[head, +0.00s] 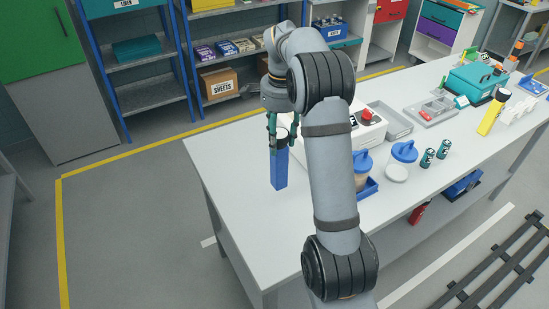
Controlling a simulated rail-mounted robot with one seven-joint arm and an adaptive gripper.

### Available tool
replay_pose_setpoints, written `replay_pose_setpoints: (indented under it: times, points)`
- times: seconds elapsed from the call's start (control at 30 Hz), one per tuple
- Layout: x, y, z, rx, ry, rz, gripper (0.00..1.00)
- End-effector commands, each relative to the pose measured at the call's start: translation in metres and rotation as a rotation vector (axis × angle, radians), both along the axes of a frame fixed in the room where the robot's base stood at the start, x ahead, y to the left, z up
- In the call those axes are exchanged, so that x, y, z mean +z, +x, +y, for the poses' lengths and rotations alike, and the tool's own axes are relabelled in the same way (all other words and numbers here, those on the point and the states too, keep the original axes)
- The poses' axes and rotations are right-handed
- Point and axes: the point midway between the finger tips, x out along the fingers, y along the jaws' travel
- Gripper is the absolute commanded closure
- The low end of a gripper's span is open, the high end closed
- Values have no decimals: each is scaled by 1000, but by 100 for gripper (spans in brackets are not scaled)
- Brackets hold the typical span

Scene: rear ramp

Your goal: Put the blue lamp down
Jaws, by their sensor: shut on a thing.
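The blue lamp (279,168) is a tall, upright, box-like body with a dark top, at the left end of the white table (237,178) in the head view. My gripper (281,138) points down and is shut on the lamp's upper part, with its fingers on either side. The lamp's lower end shows against the tabletop. I cannot tell whether it touches the table or hangs just above it. My arm crosses the middle of the view and hides part of the table behind it.
Right of my arm are a blue-lidded jar (363,161), another blue lid (404,151), small green cans (428,158), a grey tray (432,110), a yellow lamp (493,113) and a teal case (478,81). The table's left end around the lamp is clear.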

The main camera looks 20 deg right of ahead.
Motion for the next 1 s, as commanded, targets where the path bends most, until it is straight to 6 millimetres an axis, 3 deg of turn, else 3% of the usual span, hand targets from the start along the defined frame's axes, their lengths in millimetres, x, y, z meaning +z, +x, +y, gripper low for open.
replay_pose_setpoints:
  times: [0.4,0.8,0.83,1.0]
  points:
    - [-45,0,0,0,0,-1,100]
    - [-51,1,0,1,0,-3,100]
    - [-51,0,0,1,0,-2,56]
    - [-50,0,0,1,-1,-1,46]
